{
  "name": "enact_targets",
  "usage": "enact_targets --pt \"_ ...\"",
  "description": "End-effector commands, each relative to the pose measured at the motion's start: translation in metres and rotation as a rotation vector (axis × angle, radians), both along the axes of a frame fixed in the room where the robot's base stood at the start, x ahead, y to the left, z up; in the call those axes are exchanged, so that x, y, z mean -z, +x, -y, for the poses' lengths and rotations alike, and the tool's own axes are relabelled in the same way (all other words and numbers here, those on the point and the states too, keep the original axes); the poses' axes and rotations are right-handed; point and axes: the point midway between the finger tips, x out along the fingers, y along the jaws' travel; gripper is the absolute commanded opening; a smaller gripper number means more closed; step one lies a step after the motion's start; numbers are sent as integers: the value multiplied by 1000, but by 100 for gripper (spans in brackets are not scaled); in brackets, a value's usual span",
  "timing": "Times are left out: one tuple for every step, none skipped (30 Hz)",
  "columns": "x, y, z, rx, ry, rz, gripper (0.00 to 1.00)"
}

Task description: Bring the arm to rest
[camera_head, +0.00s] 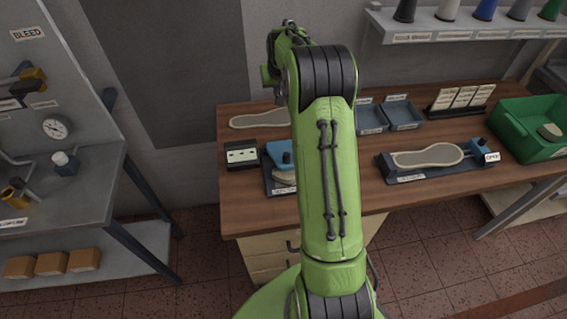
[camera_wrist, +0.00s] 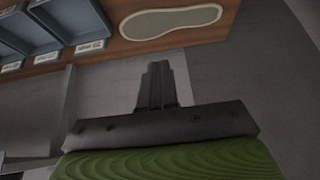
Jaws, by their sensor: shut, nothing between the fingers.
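My green arm rises through the middle of the head view, bent at a dark joint, with its far end above the back of the workbench (camera_head: 400,196). The fingers are not clear there. In the wrist view my gripper (camera_wrist: 157,68) is shut, with its dark fingers together and nothing between them. A pale sole-shaped piece (camera_wrist: 170,21) lies on the wooden bench top beyond the fingertips, apart from them. It also shows in the head view (camera_head: 258,119), partly hidden behind my arm.
Blue trays (camera_head: 403,114) sit at the bench's back. A fixture with another sole-shaped piece (camera_head: 428,156) and a green crate (camera_head: 515,128) stand to the right. A shelf with several cones (camera_head: 484,10) hangs above. A grey panel rig (camera_head: 60,120) stands left; floor between is clear.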

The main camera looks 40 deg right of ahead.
Motion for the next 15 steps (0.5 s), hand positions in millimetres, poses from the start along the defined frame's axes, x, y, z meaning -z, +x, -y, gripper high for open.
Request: enact_targets --pt "1 0 0 0 0 0 0" --pt "1 0 0 0 0 0 0" --pt "1 0 0 0 0 0 0" --pt "1 0 0 0 0 0 0" --pt "1 0 0 0 0 0 0" --pt "1 0 0 0 0 0 0" --pt "1 0 0 0 0 0 0" --pt "1 0 0 0 0 0 0" --pt "-1 0 -2 -2 -1 1 0" --pt "-4 -1 -5 -7 -2 3 0" --pt "-10 -3 -10 -14 -4 4 0" --pt "-20 -7 -20 -28 -5 4 0" --pt "-30 -13 -30 -41 -7 4 0" --pt "-41 -19 -43 -57 -9 4 0" --pt "-57 -30 -61 -81 -12 5 0"
